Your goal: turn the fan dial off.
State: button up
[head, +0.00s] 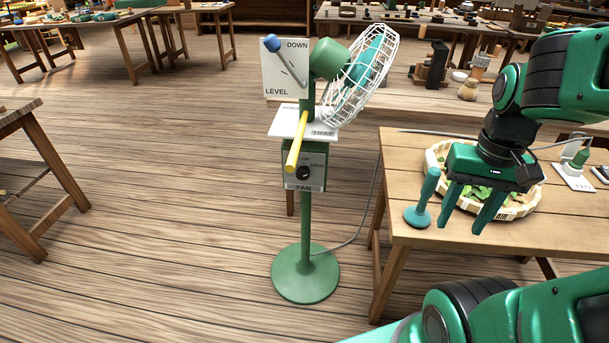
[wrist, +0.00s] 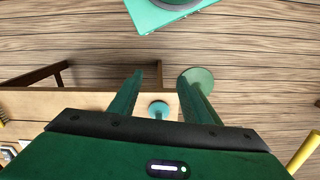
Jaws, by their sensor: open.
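The fan dial (head: 303,172) is a small black round knob on the front of a box marked FAN. The box is fixed to a green post on a round green base (head: 305,274). Its pointer is too small to tell which way it is turned. My gripper (head: 462,225) is open and empty, fingers pointing down, at the right over the wooden table. It is well to the right of the dial and apart from it. The wrist view shows both fingers (wrist: 170,78) apart, and the dial is not visible there.
A yellow bar (head: 297,142) sticks out in front of the box. A blue-knobbed lever (head: 272,44) and white wire cage (head: 365,78) are above. A teal tool (head: 424,195) and a basket of leaves (head: 521,210) are near my gripper. Floor left of the post is clear.

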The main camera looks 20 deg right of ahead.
aim_at(303, 173)
jog(key=u, duration=1.45)
jog(key=k, duration=1.45)
jog(key=z, duration=0.55)
jog(key=i, duration=1)
jog(key=u, duration=0.05)
